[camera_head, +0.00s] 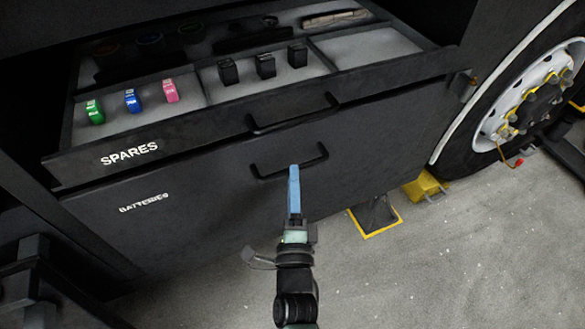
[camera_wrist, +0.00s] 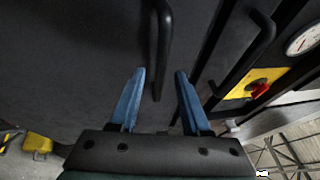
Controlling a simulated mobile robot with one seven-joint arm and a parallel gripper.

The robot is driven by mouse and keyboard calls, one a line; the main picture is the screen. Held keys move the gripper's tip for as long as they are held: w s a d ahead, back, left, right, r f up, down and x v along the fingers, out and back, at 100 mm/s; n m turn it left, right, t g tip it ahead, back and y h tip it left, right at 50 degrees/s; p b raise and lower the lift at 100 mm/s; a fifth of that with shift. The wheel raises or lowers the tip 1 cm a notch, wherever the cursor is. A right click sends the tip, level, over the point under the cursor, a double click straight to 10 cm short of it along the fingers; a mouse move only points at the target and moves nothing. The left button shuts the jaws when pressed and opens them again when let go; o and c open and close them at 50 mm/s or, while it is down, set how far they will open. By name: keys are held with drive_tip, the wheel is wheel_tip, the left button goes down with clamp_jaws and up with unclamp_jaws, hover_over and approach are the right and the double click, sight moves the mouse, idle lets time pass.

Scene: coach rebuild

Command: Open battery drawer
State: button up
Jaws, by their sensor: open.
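The battery drawer (camera_head: 215,210) has a plain dark front lettered BATTERIES, below the SPARES drawer, and looks shut. Its black bar handle (camera_head: 291,169) is at the upper middle of that front. My gripper (camera_head: 294,168) is at the handle in the head view, with its blue fingers pointing at it. In the wrist view, the gripper (camera_wrist: 160,72) is open. The battery drawer's handle (camera_wrist: 164,40) runs between and beyond the two fingertips, with nothing gripped. I cannot tell how deep the handle sits between them.
The SPARES drawer (camera_head: 100,159) above stands open, its handle (camera_head: 292,115) jutting over the battery drawer. It holds coloured tags and black blocks. A wheel (camera_head: 535,100) and a yellow chock (camera_head: 425,188) are at right. A red switch on a yellow plate (camera_wrist: 240,90) shows in the wrist view.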

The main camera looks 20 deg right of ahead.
drive_tip(key=shift+x, duration=1.7)
clamp_jaws()
